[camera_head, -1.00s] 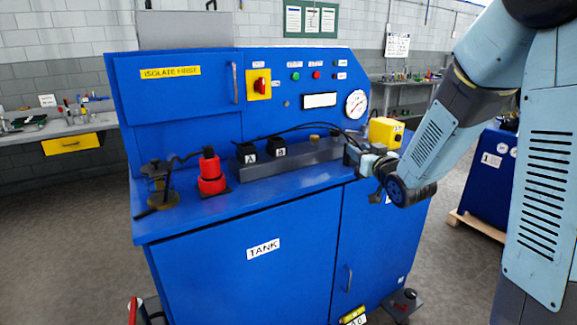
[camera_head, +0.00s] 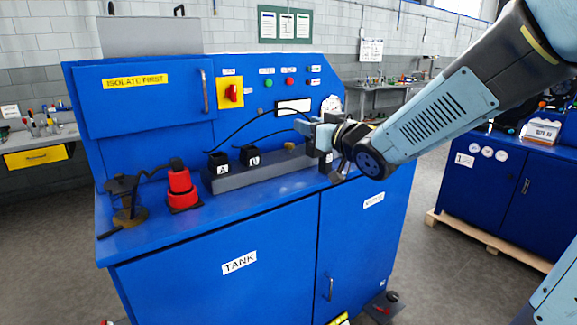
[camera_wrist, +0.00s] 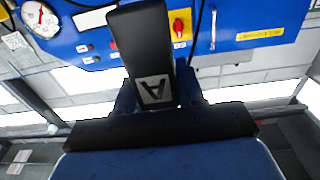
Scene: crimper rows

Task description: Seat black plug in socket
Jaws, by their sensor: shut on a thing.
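My gripper (camera_head: 314,132) is above the right end of a long grey block (camera_head: 262,172) on the blue cabinet. In the wrist view my gripper (camera_wrist: 158,98) is shut on a black plug (camera_wrist: 140,45) with a white A label. Two black box-shaped pieces sit upright on the grey block: one marked A (camera_head: 222,160) at its left end and a second labelled one (camera_head: 250,155) beside it. The held plug stands apart from both. I cannot tell which opening is the socket.
A red cylinder (camera_head: 181,182) and a brass-based fixture (camera_head: 128,205) stand on the bench left of the block. A small brass knob (camera_head: 290,147) is on the block. Dark cables arch in front of the control panel with its red switch (camera_head: 231,92).

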